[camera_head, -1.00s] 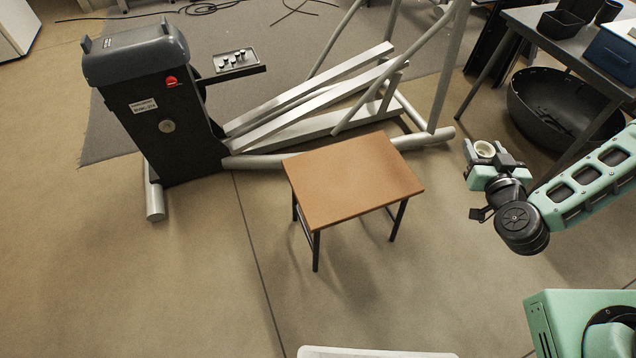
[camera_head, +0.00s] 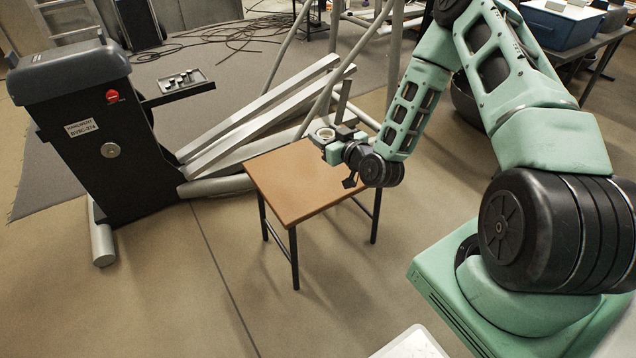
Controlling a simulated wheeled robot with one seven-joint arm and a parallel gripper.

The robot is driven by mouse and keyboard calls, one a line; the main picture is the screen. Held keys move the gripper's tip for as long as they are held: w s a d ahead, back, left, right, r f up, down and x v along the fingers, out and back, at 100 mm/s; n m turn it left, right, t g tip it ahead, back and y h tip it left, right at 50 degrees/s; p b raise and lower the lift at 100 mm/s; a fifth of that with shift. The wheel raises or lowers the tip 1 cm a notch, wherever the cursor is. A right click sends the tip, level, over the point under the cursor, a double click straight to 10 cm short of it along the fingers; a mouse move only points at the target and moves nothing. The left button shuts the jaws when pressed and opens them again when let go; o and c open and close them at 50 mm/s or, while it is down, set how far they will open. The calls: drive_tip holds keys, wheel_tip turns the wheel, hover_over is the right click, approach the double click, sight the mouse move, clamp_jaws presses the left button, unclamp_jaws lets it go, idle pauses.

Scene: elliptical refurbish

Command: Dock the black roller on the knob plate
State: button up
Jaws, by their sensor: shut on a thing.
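My gripper (camera_head: 328,139) is shut on a pale, hollow round piece (camera_head: 324,133), held with its opening upward near the right back edge of the small brown table. I cannot make out a separate black roller. The knob plate (camera_head: 185,79) is a small grey plate with several dark and pale knobs. It sits on a black shelf that sticks out from the dark housing (camera_head: 108,145) of the elliptical machine. My gripper is well to the right of the plate, apart from it.
The brown table (camera_head: 295,185) has a bare top. Grey elliptical rails (camera_head: 262,110) run between the housing and my gripper. A dark mat with cables lies behind. A workbench with a blue bin (camera_head: 560,25) stands at the back right. Floor at the front left is clear.

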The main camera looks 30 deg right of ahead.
drive_tip(key=b, duration=1)
hover_over(329, 175)
drive_tip(key=s, duration=0.1)
wheel_tip(329, 175, down, 8)
drive_tip(key=f+b, duration=0.1)
drive_tip(key=f, duration=0.2)
drive_tip(key=f+b, duration=0.2)
drive_tip(key=f, duration=0.2)
drive_tip(key=f+b, duration=0.1)
drive_tip(key=f, duration=0.2)
drive_tip(key=shift+w+f, duration=0.35)
drive_tip(key=shift+w, duration=0.05)
drive_tip(key=shift+f+b, duration=0.2)
drive_tip(key=shift+b, duration=0.15)
drive_tip(key=o, duration=1)
drive_tip(key=shift+r, duration=0.15)
